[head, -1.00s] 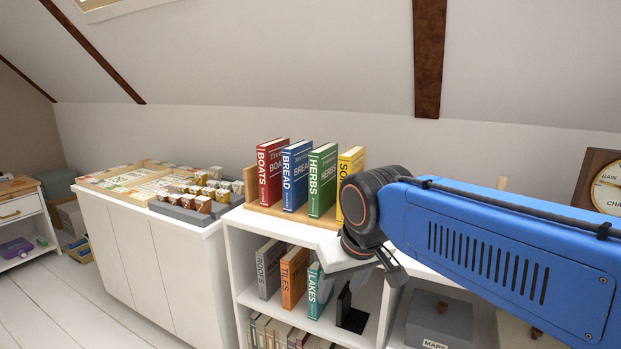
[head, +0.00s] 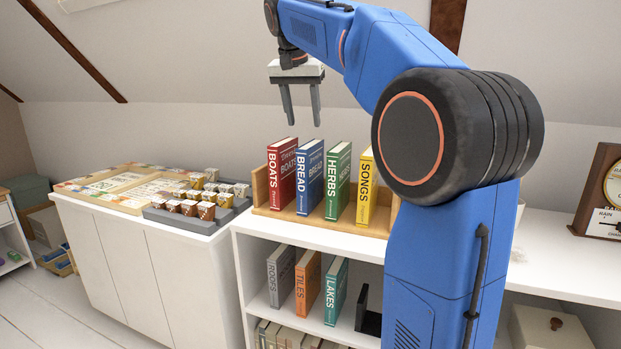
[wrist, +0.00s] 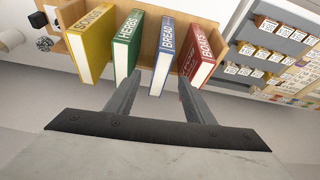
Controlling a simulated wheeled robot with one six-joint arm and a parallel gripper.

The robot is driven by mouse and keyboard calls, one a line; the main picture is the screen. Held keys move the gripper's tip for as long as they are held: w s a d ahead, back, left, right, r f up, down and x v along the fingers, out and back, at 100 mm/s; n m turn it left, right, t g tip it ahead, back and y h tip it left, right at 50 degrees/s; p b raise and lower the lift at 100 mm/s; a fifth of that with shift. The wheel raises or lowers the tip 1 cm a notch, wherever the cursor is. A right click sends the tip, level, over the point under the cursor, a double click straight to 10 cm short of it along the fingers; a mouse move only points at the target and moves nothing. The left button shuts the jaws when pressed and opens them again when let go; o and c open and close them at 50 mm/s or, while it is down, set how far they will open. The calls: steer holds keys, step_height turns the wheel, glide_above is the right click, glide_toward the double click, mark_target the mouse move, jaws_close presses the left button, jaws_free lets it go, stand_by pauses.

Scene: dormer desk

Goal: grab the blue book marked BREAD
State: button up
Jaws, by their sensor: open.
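The blue book marked BREAD (head: 309,178) stands upright in a wooden rack on the white shelf top, between the red BOATS book (head: 281,174) and the green HERBS book (head: 338,181). My gripper (head: 301,122) is open and empty, pointing down above the blue and red books, apart from them. In the wrist view the blue book (wrist: 164,52) shows ahead between the two fingers (wrist: 160,98), with its spine label readable. The red book (wrist: 204,56) lies behind the right finger's tip, and the green book (wrist: 126,44) is near the left finger's tip.
The yellow SONGS book (head: 366,188) stands at the right of the wooden rack (head: 262,187). A grey tray of small blocks (head: 184,218) is on the cabinet to the left. ROOFS, TILES and LAKES books (head: 307,284) stand on the lower shelf. Air above the rack is free.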

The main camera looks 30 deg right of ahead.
mark_target(310, 145)
steer(key=shift+m, duration=0.4)
steer(key=w+d+f, duration=0.1)
steer(key=f, duration=0.2)
steer(key=w+d+f, duration=0.2)
steer(key=f, duration=0.1)
steer(key=w+d+f, duration=0.1)
steer(key=f, duration=0.1)
steer(key=shift+w+d+f, duration=0.25)
steer(key=shift+d+f, duration=0.05)
steer(key=shift+f, duration=0.1)
steer(key=shift+x, duration=3)
steer(key=shift+w+d+f, duration=0.1)
steer(key=shift+w+d, duration=0.15)
steer(key=shift+f, duration=0.2)
jaws_close()
